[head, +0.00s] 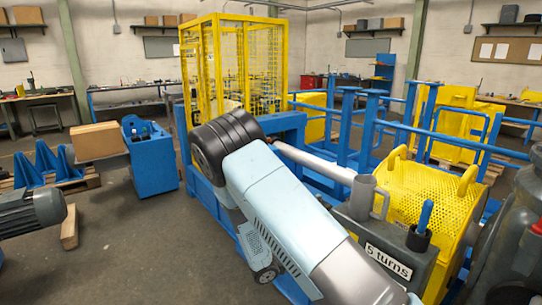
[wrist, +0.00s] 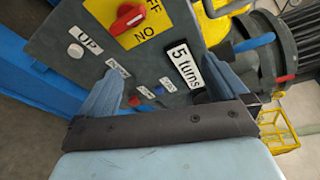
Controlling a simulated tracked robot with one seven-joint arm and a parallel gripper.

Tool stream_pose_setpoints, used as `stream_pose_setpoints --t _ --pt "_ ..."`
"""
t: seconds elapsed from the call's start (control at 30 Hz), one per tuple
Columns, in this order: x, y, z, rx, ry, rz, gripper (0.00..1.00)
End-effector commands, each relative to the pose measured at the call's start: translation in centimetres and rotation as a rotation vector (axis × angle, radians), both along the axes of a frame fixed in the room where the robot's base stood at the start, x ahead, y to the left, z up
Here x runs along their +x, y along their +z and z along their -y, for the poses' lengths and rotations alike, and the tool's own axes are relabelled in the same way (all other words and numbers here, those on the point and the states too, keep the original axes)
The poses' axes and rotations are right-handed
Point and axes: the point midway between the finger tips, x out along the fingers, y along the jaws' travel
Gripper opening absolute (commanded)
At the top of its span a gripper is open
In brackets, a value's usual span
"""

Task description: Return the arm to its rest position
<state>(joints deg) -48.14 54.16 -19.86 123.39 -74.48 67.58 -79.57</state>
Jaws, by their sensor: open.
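My gripper (wrist: 160,90) is open in the wrist view, with its two blue-grey fingers apart and nothing seen between them. It faces a dark grey control panel (wrist: 85,25) that has a red rotary switch (wrist: 127,18) on a yellow OFF/ON plate, and small buttons. In the head view, my light blue arm (head: 275,200) reaches across the middle; I cannot clearly make out the gripper there. The "5 turns" label (head: 388,262) shows on the panel to the arm's right.
A yellow perforated guard (head: 425,200) and blue rails (head: 430,135) stand right of my arm. A yellow mesh cage (head: 215,70) is behind it. A blue-handled part (head: 424,218) stands beside the panel. A cardboard box (head: 97,141) is at left. Open floor shows at front left.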

Motion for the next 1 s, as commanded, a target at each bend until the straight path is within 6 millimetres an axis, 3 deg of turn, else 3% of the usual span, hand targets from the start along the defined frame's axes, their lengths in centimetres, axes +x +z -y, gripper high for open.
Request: stream_pose_setpoints --t 0.1,0.5,1.0 --pt "-0.7 2.6 1.3 0.117 -0.110 0.105 1.00" --pt "-4.2 9.8 4.7 0.460 -0.482 0.468 1.00" --pt "-9.6 18.3 7.5 0.812 -0.966 0.941 1.00"
